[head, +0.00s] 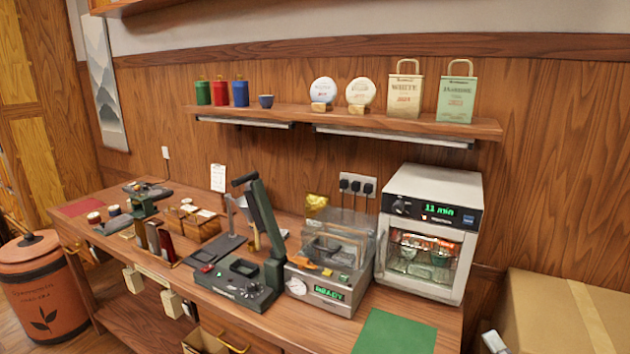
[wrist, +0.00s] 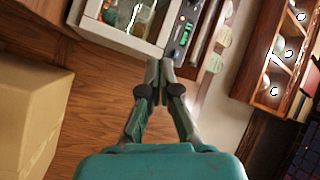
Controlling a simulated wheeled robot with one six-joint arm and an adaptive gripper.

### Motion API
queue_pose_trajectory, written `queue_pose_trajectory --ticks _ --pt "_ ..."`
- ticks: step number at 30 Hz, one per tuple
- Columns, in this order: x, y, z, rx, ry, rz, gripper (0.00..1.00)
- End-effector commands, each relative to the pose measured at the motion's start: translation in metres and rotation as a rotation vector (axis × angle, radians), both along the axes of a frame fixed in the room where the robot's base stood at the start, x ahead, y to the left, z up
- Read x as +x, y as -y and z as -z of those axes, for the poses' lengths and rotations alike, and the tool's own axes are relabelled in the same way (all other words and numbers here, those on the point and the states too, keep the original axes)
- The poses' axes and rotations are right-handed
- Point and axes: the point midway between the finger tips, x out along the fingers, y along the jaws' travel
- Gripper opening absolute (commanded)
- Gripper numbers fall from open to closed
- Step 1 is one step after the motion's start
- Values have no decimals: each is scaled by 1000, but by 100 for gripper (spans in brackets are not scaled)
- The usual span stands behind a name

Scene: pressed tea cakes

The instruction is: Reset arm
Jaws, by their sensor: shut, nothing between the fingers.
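My gripper (wrist: 160,72) shows in the wrist view with its two fingertips together and nothing between them. It is in the air, apart from the things around it. Behind the fingertips in that view is the white oven-like machine (wrist: 128,38), turned on its side by the camera's tilt. In the head view only a small pale piece at the bottom edge, right of the bench, may be part of my arm; the gripper's fingers cannot be made out there.
The wooden bench (head: 112,244) holds a lever press (head: 262,225), a sealing machine (head: 325,290), the white machine (head: 400,206) and a green mat (head: 395,334). A wall shelf (head: 345,118) bears bags and tins. A large cardboard box (head: 560,310) stands at right, a round brown bin (head: 38,290) at left.

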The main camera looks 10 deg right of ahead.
Motion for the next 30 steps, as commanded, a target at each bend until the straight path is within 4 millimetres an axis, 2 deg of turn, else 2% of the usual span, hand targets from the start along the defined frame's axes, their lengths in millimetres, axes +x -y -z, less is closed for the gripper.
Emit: queue_pose_trajectory --ticks 1,6,11,15,22,30 --pt "-7 -11 21 -3 -28 15 0" --pt "-34 -40 74 -56 -105 78 0" --pt "-69 -67 117 -131 -176 123 0" --pt "-105 -89 147 -218 -236 146 0" --pt "-172 -121 180 -393 -319 153 0" --pt "-254 -151 193 -638 -376 106 0"
